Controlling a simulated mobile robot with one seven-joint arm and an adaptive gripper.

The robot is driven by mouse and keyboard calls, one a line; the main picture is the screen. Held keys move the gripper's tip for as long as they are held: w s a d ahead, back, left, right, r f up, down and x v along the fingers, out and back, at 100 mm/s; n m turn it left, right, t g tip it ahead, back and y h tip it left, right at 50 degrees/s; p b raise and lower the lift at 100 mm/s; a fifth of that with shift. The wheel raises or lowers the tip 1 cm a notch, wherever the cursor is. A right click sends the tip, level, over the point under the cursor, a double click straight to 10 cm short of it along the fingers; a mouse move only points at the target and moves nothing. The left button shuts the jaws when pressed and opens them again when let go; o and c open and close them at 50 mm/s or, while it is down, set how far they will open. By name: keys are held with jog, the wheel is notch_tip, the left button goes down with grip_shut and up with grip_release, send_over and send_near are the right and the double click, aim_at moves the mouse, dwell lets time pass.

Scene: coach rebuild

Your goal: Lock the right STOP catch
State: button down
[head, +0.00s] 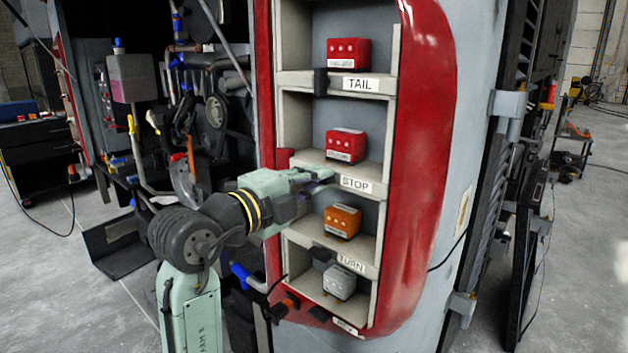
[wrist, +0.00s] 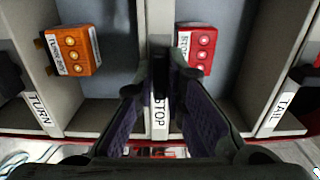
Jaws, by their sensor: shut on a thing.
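The STOP shelf, with its white STOP label (head: 355,184), is on the right rear lamp rack in the head view. My gripper (head: 318,178) reaches to the front edge of this shelf, just left of the label. In the wrist view my gripper (wrist: 158,88) has one finger on either side of the dark STOP catch (wrist: 160,72) and is shut on it. The STOP label also shows in the wrist view (wrist: 160,118). The catch is hidden by my gripper in the head view. I cannot tell how far it is turned.
Red lamp units (head: 346,146) (head: 348,54) stand on the STOP and TAIL shelves. An orange unit (head: 342,221) stands below, and a grey one (head: 340,282) at the bottom. Dark catches (head: 320,82) (head: 322,258) sit at neighbouring shelves. A red surround (head: 422,130) borders the rack.

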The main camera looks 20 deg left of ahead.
dwell(0.4)
jog(key=shift+n, duration=9)
jog(key=shift+f, duration=0.1)
jog(key=c, duration=1.7)
grip_release()
jog(key=shift+o, duration=0.2)
jog(key=v, duration=1.2)
